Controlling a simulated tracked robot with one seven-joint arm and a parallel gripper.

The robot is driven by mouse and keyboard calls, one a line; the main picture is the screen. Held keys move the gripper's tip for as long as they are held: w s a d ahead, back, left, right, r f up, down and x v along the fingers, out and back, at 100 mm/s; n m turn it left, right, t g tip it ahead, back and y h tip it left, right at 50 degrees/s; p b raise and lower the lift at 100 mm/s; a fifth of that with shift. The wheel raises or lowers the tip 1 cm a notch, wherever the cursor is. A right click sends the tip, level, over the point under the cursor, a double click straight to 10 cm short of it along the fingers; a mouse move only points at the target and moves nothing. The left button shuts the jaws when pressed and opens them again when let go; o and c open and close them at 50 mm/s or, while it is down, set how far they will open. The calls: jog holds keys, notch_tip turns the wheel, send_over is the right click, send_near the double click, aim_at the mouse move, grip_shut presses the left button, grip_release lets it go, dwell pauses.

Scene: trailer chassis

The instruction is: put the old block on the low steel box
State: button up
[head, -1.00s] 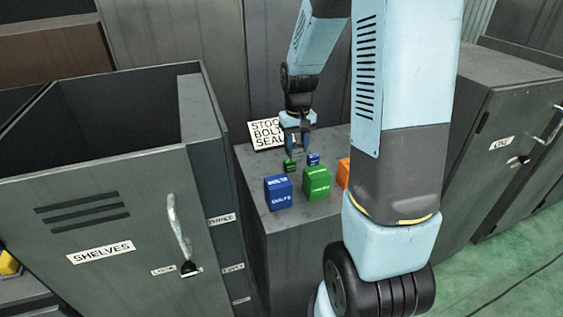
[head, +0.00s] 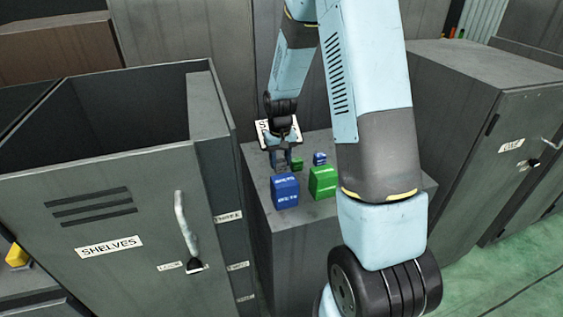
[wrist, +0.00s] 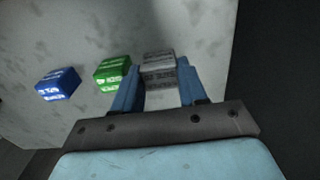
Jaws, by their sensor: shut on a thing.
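My gripper (head: 281,160) is at the back left of the top of a low grey steel box (head: 292,240). In the wrist view its blue fingers (wrist: 157,88) are shut on a worn grey block (wrist: 158,70), which I take to be the old block. The block is low over or touching the pale top; I cannot tell which. In the head view the fingers mostly hide it. A small green block (head: 297,163) and a small blue block (head: 319,158) stand just right of my gripper.
A larger blue block (head: 285,192) and a larger green block (head: 323,181) stand at the front of the box top. A shelves cabinet (head: 110,245) stands at the left, another cabinet (head: 480,140) at the right.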

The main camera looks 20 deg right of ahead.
aim_at(280, 161)
jog(key=shift+f, duration=0.5)
jog(key=o, duration=0.8)
jog(key=shift+f, duration=0.1)
jog(key=shift+o, duration=0.2)
notch_tip(280, 161, up, 12)
jog(key=s+r+t, duration=0.3)
jog(key=s+r, duration=1.1)
jog(key=r, duration=0.2)
jog(key=s+r+t, duration=0.2)
jog(key=s+r, duration=0.2)
jog(key=s, duration=1)
jog(key=shift+s+a+r+t, duration=0.15)
jog(key=shift+s+r+t, duration=0.05)
jog(key=shift+t, duration=0.1)
